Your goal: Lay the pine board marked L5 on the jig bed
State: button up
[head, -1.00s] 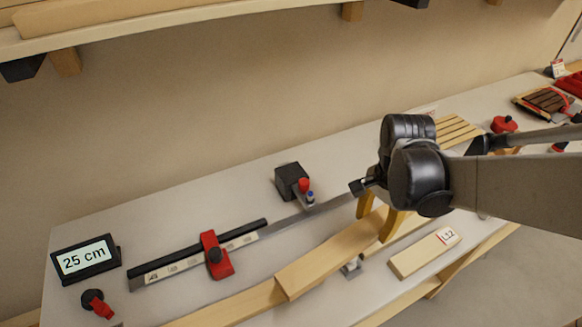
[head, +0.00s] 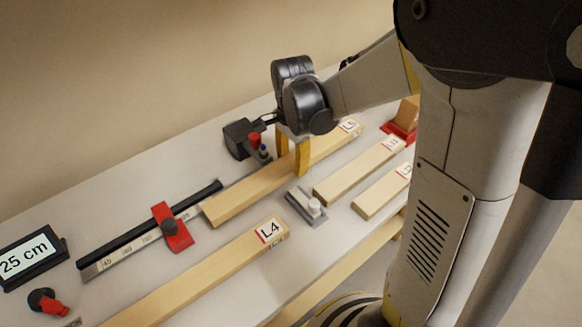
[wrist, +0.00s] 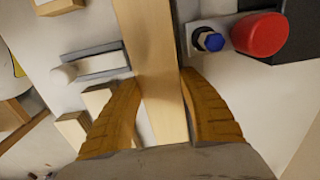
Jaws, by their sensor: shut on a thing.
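The pine board marked L5 (head: 245,188) is in my gripper (head: 292,150), with its label at the far right end. My yellow fingers straddle the board, one on each side. In the wrist view, the board (wrist: 152,50) runs lengthwise between the fingers (wrist: 158,82). The jig's ruler strip (head: 128,252) with a black rail and red stop (head: 172,228) lies to the left. The board's left end is close to the strip's right end. Whether the board touches the bed or hovers over it, I cannot tell.
A dark block with a red knob (head: 240,138) stands behind the board. A grey clamp with a white knob (head: 308,206) is in front. Board L4 (head: 215,270) and two shorter labelled boards (head: 355,172) lie nearer the front. A display (head: 30,255) reads 25 cm.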

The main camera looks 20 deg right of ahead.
jog(key=shift+f+b, duration=0.45)
jog(key=shift+f, duration=0.9)
jog(key=shift+f, duration=0.15)
jog(key=o, duration=1.3)
jog(key=shift+o, duration=0.2)
